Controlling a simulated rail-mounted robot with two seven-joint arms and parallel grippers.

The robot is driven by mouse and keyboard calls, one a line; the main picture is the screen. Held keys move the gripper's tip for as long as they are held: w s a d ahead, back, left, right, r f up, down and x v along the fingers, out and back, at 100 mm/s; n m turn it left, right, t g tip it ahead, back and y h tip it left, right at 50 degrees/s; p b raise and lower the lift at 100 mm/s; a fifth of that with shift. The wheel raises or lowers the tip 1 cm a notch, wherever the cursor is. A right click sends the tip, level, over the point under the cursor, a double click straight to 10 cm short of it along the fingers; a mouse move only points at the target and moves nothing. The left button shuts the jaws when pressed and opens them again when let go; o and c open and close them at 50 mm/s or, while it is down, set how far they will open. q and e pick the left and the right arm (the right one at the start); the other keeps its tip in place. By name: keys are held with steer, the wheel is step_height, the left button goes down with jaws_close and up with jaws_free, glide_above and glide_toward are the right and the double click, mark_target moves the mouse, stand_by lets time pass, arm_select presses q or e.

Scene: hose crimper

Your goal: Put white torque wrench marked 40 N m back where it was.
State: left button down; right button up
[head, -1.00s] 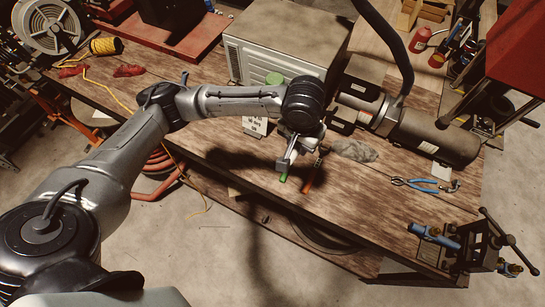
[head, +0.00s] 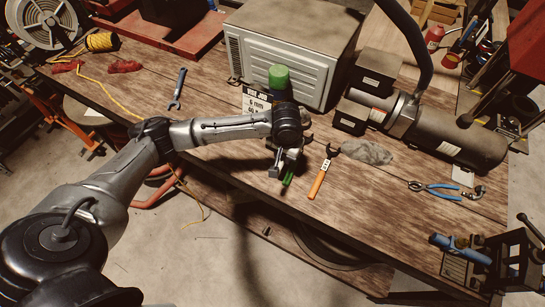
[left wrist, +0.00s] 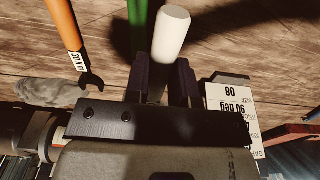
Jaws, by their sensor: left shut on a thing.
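My left gripper (head: 282,163) points down over the front part of the bench and is shut on the white torque wrench. In the left wrist view the white handle (left wrist: 171,36) sticks out between the two fingers (left wrist: 163,84); its 40 N m marking does not show. A green handle (head: 288,179) is right beside it, and also shows in the wrist view (left wrist: 138,28). An orange wrench (head: 318,183) with a dark open-end head lies to the right; its wrist-view label (left wrist: 78,60) is hard to read. A blue wrench (head: 178,88) lies farther back left. My right gripper is out of view.
A white card (head: 256,103) stands behind the gripper, near a green-topped cylinder (head: 278,77) and a large grey box (head: 292,45). A grey rag (head: 368,152), blue pliers (head: 432,189) and a dark motor unit (head: 440,130) are to the right.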

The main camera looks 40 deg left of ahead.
arm_select(q)
glide_above(272, 162)
step_height(272, 162, down, 3)
steer(key=shift+r, duration=0.15)
steer(key=shift+f, duration=2.05)
steer(key=shift+f, duration=0.1)
steer(key=c, duration=1)
jaws_free()
steer(key=shift+o, duration=0.2)
steer(key=shift+b, duration=0.3)
